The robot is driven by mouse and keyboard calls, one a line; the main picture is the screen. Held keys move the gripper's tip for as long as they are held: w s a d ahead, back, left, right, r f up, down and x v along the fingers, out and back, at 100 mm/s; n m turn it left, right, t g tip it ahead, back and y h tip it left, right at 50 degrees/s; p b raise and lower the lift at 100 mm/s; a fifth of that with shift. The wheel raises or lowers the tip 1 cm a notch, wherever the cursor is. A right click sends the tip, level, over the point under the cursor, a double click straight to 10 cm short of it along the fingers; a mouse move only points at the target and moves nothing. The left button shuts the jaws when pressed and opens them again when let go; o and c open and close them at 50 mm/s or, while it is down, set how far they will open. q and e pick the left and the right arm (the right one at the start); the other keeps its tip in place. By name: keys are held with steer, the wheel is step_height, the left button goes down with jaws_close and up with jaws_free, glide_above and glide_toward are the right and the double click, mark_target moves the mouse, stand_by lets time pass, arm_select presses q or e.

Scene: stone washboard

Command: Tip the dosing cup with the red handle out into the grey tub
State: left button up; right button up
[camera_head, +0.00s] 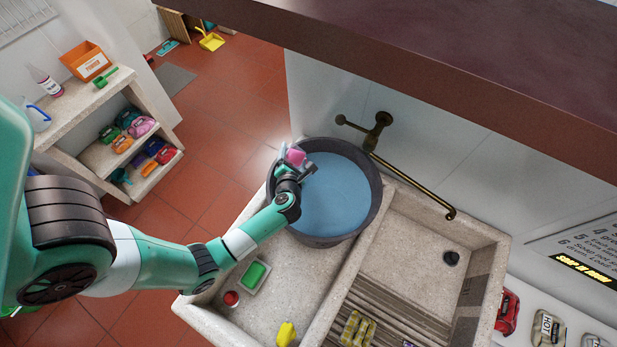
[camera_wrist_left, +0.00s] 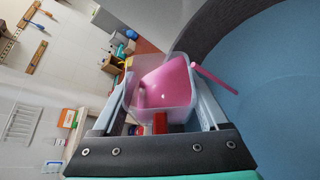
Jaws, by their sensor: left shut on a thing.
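My left gripper (camera_head: 297,168) is shut on the red handle (camera_wrist_left: 160,122) of the dosing cup (camera_head: 296,156), over the upper-left part of the grey tub (camera_head: 376,203). In the left wrist view the cup (camera_wrist_left: 130,98) is translucent, holds a pink mass and looks tilted toward the tub. A short pink strip (camera_wrist_left: 214,78) extends from its lip over the blue water; it looks like pouring contents. The tub holds blue water (camera_head: 345,195). My right gripper is not in view.
The tub stands in the left basin of a stone sink (camera_head: 420,240). A brass tap (camera_head: 410,182) is on the wall behind. A green soap in a dish (camera_head: 255,276), a red round item (camera_head: 231,298) and a yellow item (camera_head: 286,334) lie in front. A shelf (camera_head: 85,105) stands at left.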

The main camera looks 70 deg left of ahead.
arm_select(q)
steer(key=shift+w+d+f+m+y+b, duration=0.15)
steer(key=shift+f+m+y+b, duration=0.3)
steer(key=shift+b, duration=0.65)
steer(key=shift+r+m+g+y+b, duration=0.4)
steer(key=shift+r+m+y+b, duration=0.3)
steer(key=shift+m+b, duration=0.5)
stand_by(1.5)
steer(key=shift+w+d+r+m+y, duration=0.2)
steer(key=shift+r+m+y, duration=0.1)
steer(key=shift+m+y, duration=0.25)
stand_by(0.8)
steer(key=shift+w+d+r+m+y, duration=0.3)
steer(key=shift+w+d+m, duration=0.1)
steer(key=shift+w+m, duration=0.25)
stand_by(0.7)
steer(key=shift+d+r+m+y, duration=0.15)
steer(key=shift+m+y, duration=0.25)
steer(key=shift+m, duration=0.35)
stand_by(0.6)
steer(key=shift+r, duration=0.15)
